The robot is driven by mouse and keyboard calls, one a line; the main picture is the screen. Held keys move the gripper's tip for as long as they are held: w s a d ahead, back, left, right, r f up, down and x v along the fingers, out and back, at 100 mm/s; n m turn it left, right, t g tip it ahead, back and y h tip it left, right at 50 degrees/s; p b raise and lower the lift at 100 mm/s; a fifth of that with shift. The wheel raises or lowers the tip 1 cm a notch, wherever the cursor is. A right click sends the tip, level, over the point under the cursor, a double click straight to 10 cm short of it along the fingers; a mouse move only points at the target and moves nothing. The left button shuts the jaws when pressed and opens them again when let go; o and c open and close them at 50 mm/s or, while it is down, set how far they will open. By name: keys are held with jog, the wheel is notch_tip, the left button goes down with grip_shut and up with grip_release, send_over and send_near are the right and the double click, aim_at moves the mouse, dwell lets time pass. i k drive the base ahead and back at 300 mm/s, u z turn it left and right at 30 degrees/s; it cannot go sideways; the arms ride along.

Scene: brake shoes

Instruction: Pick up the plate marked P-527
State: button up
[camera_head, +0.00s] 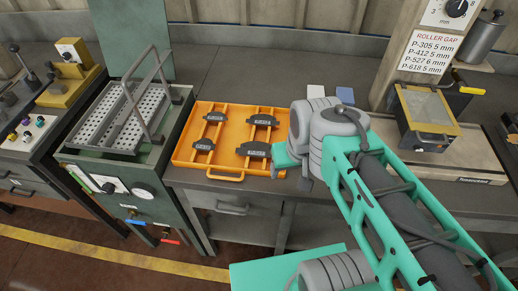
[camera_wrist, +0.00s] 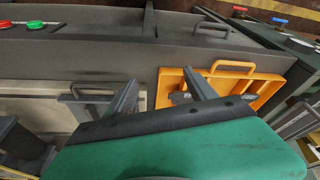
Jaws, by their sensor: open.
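An orange tray (camera_head: 228,137) lies on the grey bench, with several dark plates bearing small white labels. Two are at the back, a left one (camera_head: 215,116) and a right one (camera_head: 263,120). Two are at the front, a left one (camera_head: 203,145) and a right one (camera_head: 256,150). The labels are too small to read, so I cannot tell which is P-527. My gripper (camera_wrist: 162,90) is open and empty in the wrist view. The tray (camera_wrist: 262,92) shows there beside and behind its right finger. In the head view my arm's end is at the tray's right side, its fingers mostly hidden.
A green washing station with a perforated basket (camera_head: 130,115) stands left of the tray. A roller machine (camera_head: 428,115) stands at right, below a roller gap sign (camera_head: 428,52) listing P-527 at 6 mm. White and blue pads (camera_head: 345,95) lie behind my arm. The bench behind the tray is clear.

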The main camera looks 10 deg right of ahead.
aim_at(261, 150)
jog(key=z, duration=0.05)
jog(key=k, duration=0.5)
jog(key=z, duration=1.45)
jog(key=i, duration=0.55)
jog(key=u, duration=3.25)
